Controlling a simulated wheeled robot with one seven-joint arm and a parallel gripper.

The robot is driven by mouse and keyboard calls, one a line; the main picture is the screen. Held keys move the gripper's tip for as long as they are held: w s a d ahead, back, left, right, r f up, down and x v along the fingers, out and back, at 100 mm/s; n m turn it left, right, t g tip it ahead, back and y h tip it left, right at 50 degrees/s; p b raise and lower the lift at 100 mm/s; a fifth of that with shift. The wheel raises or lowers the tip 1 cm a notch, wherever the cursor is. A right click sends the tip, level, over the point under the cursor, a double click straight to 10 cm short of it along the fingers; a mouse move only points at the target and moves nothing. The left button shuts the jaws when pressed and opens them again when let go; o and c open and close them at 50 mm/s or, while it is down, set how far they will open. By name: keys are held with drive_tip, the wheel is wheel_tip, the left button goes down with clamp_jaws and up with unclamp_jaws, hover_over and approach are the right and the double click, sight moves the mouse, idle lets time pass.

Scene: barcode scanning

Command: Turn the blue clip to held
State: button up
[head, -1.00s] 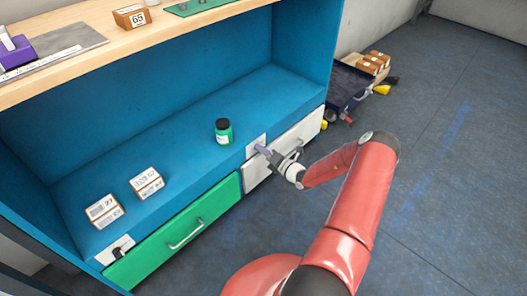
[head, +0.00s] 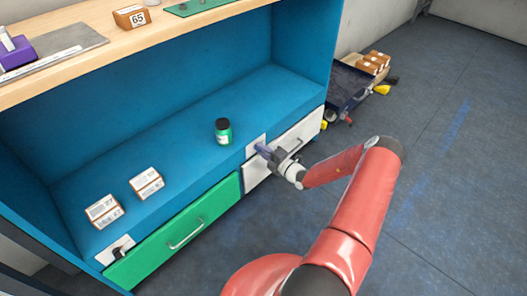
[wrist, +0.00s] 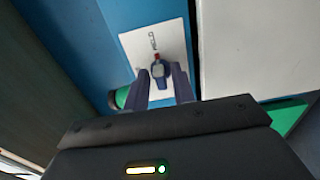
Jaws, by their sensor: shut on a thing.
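The blue clip (wrist: 161,72) is a small dark blue knob with a red tip, on a white label plate (wrist: 152,42) in the wrist view. The plate (head: 256,142) also shows in the head view, on the blue shelf's front edge above the white drawer. My gripper (wrist: 161,85) is shut on the clip, one finger on each side of it. In the head view my gripper (head: 264,151) reaches the plate and hides the clip. The clip's red tip points up toward a small printed mark on the plate.
A green jar (head: 222,132) stands on the shelf near the plate. Two small boxes (head: 146,182) sit farther left. A white drawer (head: 300,142) and a green drawer (head: 170,236) lie below. A dark cart (head: 350,88) with boxes stands at the back right; open floor is at right.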

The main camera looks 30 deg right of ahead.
drive_tip(key=shift+f, duration=0.1)
drive_tip(key=o, duration=0.7)
drive_tip(key=shift+c, duration=0.2)
drive_tip(key=v, duration=0.8)
